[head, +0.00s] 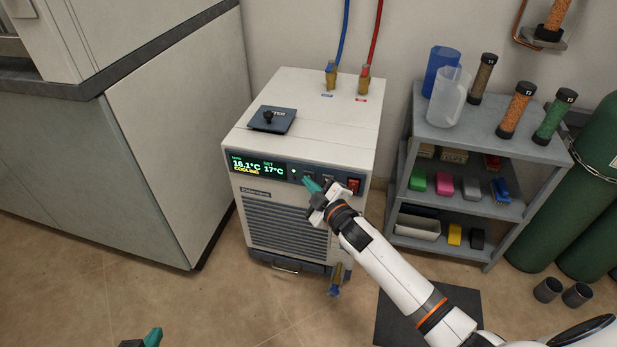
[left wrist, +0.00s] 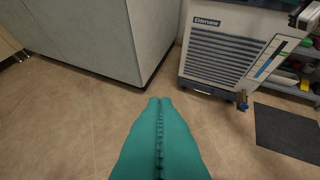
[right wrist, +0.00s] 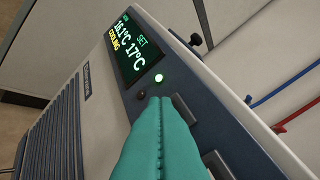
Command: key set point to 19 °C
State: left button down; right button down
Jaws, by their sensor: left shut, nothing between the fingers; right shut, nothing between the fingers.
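The chiller (head: 310,130) is a white box with a dark front panel. Its display (head: 259,167) reads 16.1°C, SET 17°C and COOLING; the same display (right wrist: 132,45) is large in the right wrist view. My right gripper (head: 309,182) is shut and empty, its teal fingertips at the panel's keys, just right of the green light (right wrist: 159,78). A grey key (right wrist: 185,108) shows beside the fingertips; whether they touch a key I cannot tell. A red switch (head: 353,186) sits at the panel's right end. My left gripper (left wrist: 158,103) is shut and empty, low over the floor, away from the chiller.
A grey shelf cart (head: 480,150) with a jug, capped columns and coloured boxes stands to the right, beside green cylinders (head: 590,170). A grey cabinet (head: 170,150) stands left. A dark mat (head: 395,320) lies on the floor. Blue and red hoses rise behind the chiller.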

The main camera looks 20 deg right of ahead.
pick_arm(q)
jog(key=shift+s+f, duration=0.1)
jog(key=shift+s, duration=0.1)
pick_arm(e)
jog(key=shift+s, duration=0.1)
pick_arm(q)
jog(key=shift+s+a+f+g+y+p, duration=0.15)
jog(key=shift+s+a+f+g+p, duration=0.1)
jog(key=shift+s+f+g, duration=0.3)
jog(key=shift+s+a+f+g+y+p, duration=0.15)
jog(key=shift+s+a+f+g, duration=0.15)
jog(key=shift+s+g, duration=0.3)
pick_arm(e)
jog(key=shift+s+a, duration=0.4)
jog(key=shift+s, duration=0.15)
